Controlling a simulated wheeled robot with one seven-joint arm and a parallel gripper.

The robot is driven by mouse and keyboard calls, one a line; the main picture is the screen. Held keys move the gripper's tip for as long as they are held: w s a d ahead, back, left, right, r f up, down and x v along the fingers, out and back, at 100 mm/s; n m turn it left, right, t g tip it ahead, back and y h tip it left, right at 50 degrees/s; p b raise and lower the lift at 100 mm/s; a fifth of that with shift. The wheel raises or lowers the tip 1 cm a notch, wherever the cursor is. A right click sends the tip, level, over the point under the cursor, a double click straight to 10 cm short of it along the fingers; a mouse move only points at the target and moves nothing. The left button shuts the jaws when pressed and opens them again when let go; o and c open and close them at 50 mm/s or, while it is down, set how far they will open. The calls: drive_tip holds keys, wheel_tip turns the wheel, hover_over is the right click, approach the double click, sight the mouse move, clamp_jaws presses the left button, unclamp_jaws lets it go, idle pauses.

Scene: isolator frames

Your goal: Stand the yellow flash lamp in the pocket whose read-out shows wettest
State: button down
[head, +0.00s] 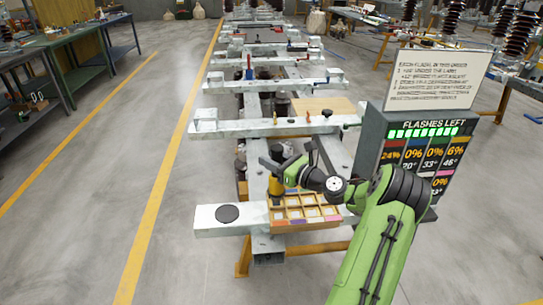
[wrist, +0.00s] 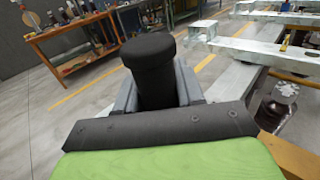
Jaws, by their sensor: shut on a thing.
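My gripper (head: 275,166) is shut on the dark upper part of the yellow flash lamp (head: 276,187), which is upright at the tray's back left corner. I cannot tell whether its foot is inside a pocket or above it. In the wrist view the lamp's black top (wrist: 148,62) stands between the fingers. The wooden tray (head: 305,221) has several pockets with coloured labels on its front. The read-out board (head: 372,135) shows 24% under red, 0% twice, and 6% under orange. A lower row shows 0% under pink; my arm hides the rest of it.
A white notice board (head: 437,79) stands above the read-out. A black disc (head: 227,213) lies on the near beam's left end (head: 207,220). Grey crossbeams (head: 262,127) run back behind the tray. Workbenches (head: 40,62) stand at the left, with clear floor between.

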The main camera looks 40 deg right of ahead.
drive_tip(key=shift+f, duration=0.9)
drive_tip(key=shift+r, duration=0.1)
drive_tip(key=c, duration=0.7)
unclamp_jaws()
drive_tip(key=shift+f, duration=0.25)
drive_tip(key=shift+r, duration=0.1)
